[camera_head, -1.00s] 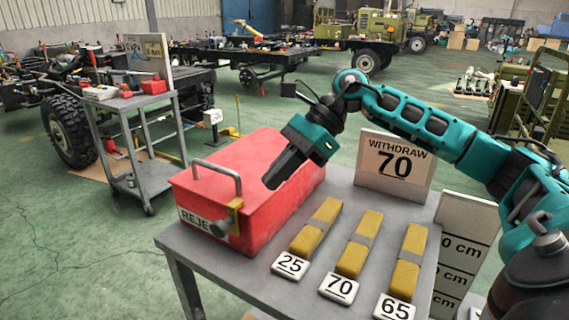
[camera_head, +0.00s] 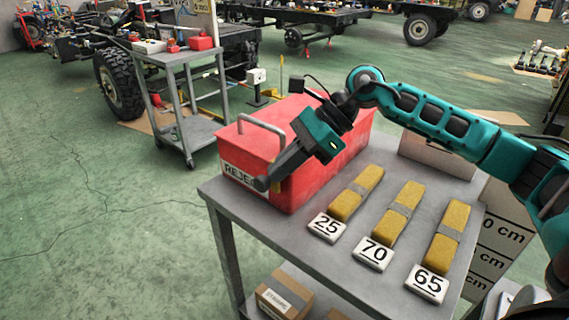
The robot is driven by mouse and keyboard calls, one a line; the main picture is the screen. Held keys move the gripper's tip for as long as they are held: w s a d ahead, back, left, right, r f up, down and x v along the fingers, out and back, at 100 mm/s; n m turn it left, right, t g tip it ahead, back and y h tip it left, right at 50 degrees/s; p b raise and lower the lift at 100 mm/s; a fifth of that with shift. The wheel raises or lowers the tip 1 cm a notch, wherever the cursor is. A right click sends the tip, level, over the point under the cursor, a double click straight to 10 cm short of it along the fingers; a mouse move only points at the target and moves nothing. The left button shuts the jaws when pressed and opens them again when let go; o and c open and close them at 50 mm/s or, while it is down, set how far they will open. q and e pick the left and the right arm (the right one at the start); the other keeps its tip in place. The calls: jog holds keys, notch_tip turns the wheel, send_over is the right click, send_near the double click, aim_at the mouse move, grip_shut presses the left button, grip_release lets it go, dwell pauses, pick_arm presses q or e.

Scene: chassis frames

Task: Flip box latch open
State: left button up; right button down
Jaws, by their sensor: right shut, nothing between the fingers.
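The red box (camera_head: 345,145) marked "REJECT" stands on the grey table, its lid closed, with a grey bar handle (camera_head: 262,123) on top. A round grey knob of the latch (camera_head: 261,184) shows at the front face, beside the partly covered label (camera_head: 238,177). My right gripper (camera_head: 275,172) is shut and empty, reaching down across the box's front corner with its tips at the knob. I cannot tell whether the tips touch the knob. My left gripper is not in view.
Several yellow bars lie right of the box on the table (camera_head: 300,225), with tags 25 (camera_head: 327,227), 70 (camera_head: 372,253) and 65 (camera_head: 426,283). A sign behind them is partly hidden by my right arm. A grey cart (camera_head: 190,130) stands back left. Floor left of the table is clear.

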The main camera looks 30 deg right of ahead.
jog(key=shift+s+a+h, duration=0.15)
jog(key=shift+a+h, duration=0.4)
jog(key=shift+h, duration=0.25)
jog(key=shift+s+a+f+n+t+h, duration=0.2)
jog(key=shift+a+n+t+h, duration=0.15)
jog(key=shift+h, duration=0.25)
jog(key=shift+s+a+f+h, duration=0.1)
jog(key=shift+a+f+h, duration=0.15)
jog(key=shift+a+h, duration=0.35)
jog(key=s+a+f+h+b, duration=0.1)
jog(key=a+f+b, duration=0.2)
jog(key=f+b, duration=0.2)
jog(key=shift+n+b, duration=0.35)
jog(key=shift+b, duration=1.4)
jog(key=shift+s+a+t, duration=0.1)
jog(key=shift+t, duration=0.15)
jog(key=shift+r, duration=0.1)
